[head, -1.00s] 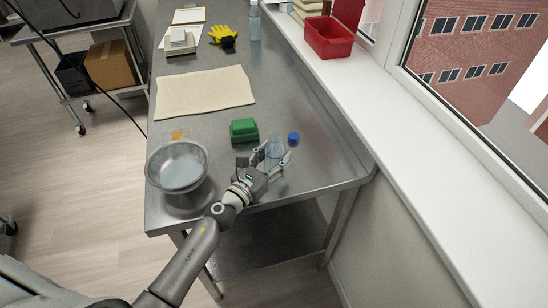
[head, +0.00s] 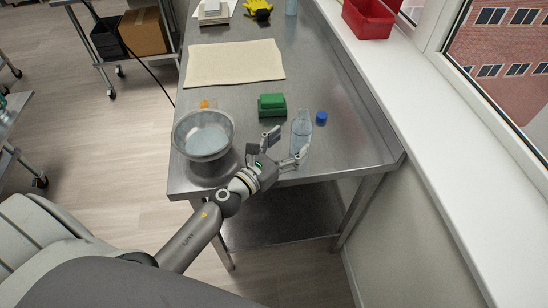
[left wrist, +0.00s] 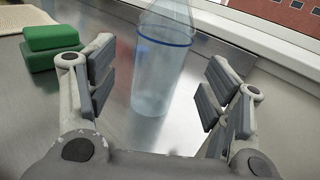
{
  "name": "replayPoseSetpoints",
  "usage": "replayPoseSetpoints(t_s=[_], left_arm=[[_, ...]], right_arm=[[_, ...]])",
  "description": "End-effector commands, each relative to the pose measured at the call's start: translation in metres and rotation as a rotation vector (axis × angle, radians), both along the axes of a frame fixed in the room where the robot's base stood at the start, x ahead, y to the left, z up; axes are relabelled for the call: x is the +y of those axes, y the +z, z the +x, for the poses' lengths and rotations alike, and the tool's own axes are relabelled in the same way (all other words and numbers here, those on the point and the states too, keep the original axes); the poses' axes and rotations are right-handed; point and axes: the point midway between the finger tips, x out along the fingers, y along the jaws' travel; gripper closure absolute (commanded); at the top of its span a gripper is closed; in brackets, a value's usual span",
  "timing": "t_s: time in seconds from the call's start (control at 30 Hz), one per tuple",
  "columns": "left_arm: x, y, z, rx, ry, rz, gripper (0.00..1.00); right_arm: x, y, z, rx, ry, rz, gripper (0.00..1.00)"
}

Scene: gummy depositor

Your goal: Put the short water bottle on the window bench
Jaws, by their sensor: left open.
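A clear, bluish water bottle (head: 301,132) stands upright on the steel table near its front edge. My left gripper (head: 287,147) is open and empty, just left of and in front of the bottle, with its fingers pointing toward it. In the left wrist view the bottle (left wrist: 162,70) stands between and beyond the two open fingers, apart from both; its top is cut off. The window bench (head: 432,115) is the long white sill to the right of the table, with a bare stretch beside the bottle. My right gripper is not in view.
A small blue object (head: 321,118) lies right behind the bottle. Green blocks (head: 272,106) and a metal bowl (head: 203,135) are to the left. A beige cloth (head: 235,62) lies behind. A red bin (head: 369,18) stands on the bench's far part; another bottle (head: 291,7) is at the back.

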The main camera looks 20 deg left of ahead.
Motion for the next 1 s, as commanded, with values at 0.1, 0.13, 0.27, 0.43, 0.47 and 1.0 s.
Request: replayPoseSetpoints(t_s=[0.1, 0.13, 0.27, 0.43, 0.47, 1.0], left_arm=[[0.007, -0.004, -0.025, 0.002, -0.002, 0.001, 0.27], [0.008, -0.004, -0.03, 0.002, -0.002, 0.001, 0.27], [0.014, -0.004, -0.048, 0.002, -0.002, 0.002, 0.27], [0.018, -0.001, -0.061, 0.0, -0.001, 0.001, 0.27], [0.018, -0.001, -0.062, 0.0, -0.001, 0.001, 0.27], [0.019, 0.0, -0.064, 0.0, -0.001, 0.0, 0.27]], right_arm=[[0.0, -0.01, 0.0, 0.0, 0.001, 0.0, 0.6], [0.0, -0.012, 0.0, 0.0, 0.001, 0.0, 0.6], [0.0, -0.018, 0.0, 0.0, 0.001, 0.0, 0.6], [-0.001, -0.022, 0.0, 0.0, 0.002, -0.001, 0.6], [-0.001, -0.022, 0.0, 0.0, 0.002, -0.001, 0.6], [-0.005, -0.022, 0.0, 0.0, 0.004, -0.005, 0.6]])
